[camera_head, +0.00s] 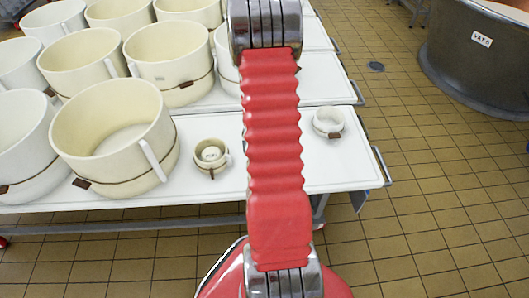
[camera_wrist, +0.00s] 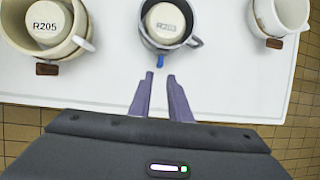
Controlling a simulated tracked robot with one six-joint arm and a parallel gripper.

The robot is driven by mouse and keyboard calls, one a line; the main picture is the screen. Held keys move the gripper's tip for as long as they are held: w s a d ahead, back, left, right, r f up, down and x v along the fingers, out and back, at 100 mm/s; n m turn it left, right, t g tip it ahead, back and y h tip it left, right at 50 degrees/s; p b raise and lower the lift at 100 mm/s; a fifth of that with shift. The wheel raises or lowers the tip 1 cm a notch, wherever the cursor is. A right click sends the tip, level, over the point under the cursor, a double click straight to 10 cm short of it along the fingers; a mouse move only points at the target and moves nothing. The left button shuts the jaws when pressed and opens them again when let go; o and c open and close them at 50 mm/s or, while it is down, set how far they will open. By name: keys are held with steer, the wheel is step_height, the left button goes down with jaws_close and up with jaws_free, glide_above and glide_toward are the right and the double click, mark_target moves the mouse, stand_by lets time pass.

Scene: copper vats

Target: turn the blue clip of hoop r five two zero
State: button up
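In the wrist view, a small grey hoop with a blue clip (camera_wrist: 159,61) at its near side stands at the top middle. The hoop (camera_wrist: 147,38) is around a pale round block; its label (camera_wrist: 168,31) is small and looks like R203, but I cannot read it surely. My gripper (camera_wrist: 160,76) is open, with two purple fingers apart and nothing between them. The fingertips are just short of the blue clip in the picture; I cannot tell the height gap. In the head view my arm hides the gripper and this hoop.
A cream hoop (camera_wrist: 14,42) around a block marked R205, with a brown clip, is left. A white hoop (camera_wrist: 274,29) with a brown clip is right. Large cream hoops (camera_head: 112,135) fill the white table (camera_head: 190,189) at left. A dark vat (camera_head: 470,62) stands right on tiled floor.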

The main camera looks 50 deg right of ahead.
steer(key=shift+v, duration=1.35)
steer(key=s+d+r+m+g+h, duration=0.25)
steer(key=s+m, duration=0.25)
steer(key=m, duration=0.5)
steer(key=s+a+r+m+g, duration=0.1)
steer(key=a+r+m, duration=0.3)
steer(key=r+m, duration=0.6)
steer(key=a+r+m+t+y, duration=0.2)
steer(key=a+r, duration=0.5)
steer(key=a, duration=0.5)
steer(key=w+a+r+m+t+y, duration=0.1)
steer(key=a+r+m+t+y, duration=0.1)
steer(key=a+r, duration=0.6)
steer(key=w+a+r+m+t+y, duration=0.1)
steer(key=a+r, duration=0.7)
steer(key=a, duration=0.9)
steer(key=shift+m+t+y, duration=0.7)
steer(key=shift+t+y, duration=0.25)
steer(key=shift+t, duration=0.1)
